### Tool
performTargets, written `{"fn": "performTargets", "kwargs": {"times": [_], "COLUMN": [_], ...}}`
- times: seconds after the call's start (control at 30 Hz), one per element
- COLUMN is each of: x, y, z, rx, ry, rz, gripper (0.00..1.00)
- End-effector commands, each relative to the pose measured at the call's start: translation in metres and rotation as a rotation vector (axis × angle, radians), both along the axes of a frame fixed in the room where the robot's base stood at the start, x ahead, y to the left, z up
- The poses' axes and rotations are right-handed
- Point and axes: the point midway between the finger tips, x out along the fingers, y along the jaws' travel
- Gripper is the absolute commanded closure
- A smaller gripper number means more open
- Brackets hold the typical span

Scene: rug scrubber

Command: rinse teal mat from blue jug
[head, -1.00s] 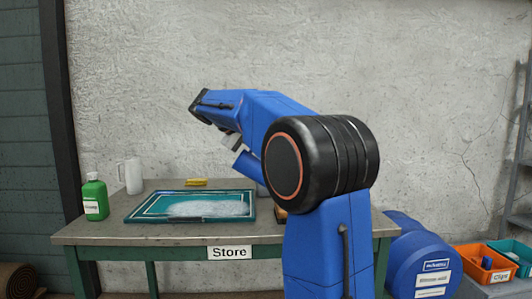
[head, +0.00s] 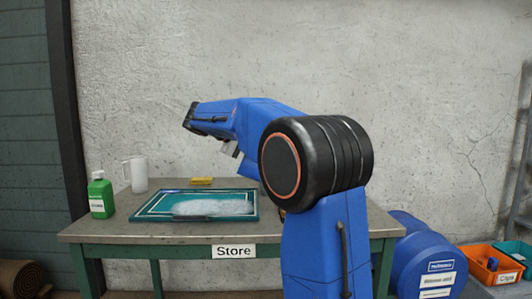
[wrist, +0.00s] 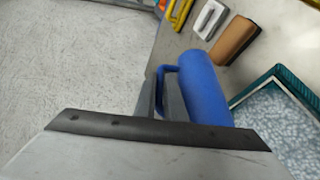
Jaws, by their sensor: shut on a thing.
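The teal mat (head: 160,202) lies flat on the table, with white foam over much of its middle and right part. Its corner and a foamy area also show at the right of the wrist view (wrist: 266,82). My gripper (wrist: 165,97) is shut on the handle of the blue jug (wrist: 206,92). In the wrist view the jug is beside the mat's edge. In the head view the jug is mostly hidden behind my arm, and my fingertips are hard to make out. I cannot tell the jug's exact tilt or whether water is flowing.
On the table (head: 100,231) stand a green bottle (head: 101,196) and a white jug (head: 137,174) at left, with a yellow item (head: 201,181) behind the mat. The wrist view shows a grey-and-white brush (wrist: 209,18) and a brown block (wrist: 237,40). A blue drum (head: 425,262) stands right.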

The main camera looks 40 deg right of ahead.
Motion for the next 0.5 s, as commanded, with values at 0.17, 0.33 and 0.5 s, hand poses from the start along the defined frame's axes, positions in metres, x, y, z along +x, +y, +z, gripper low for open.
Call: {"fn": "performTargets", "kwargs": {"times": [0.17, 0.33, 0.5], "x": [0.0014, 0.0054, 0.0054], "y": [0.0018, 0.0084, 0.0084], "z": [-0.0017, -0.0069, -0.0065], "rx": [-0.020, -0.096, -0.109], "ry": [0.014, 0.066, 0.072], "rz": [0.001, 0.001, 0.000], "gripper": [1.00, 1.00, 1.00]}}
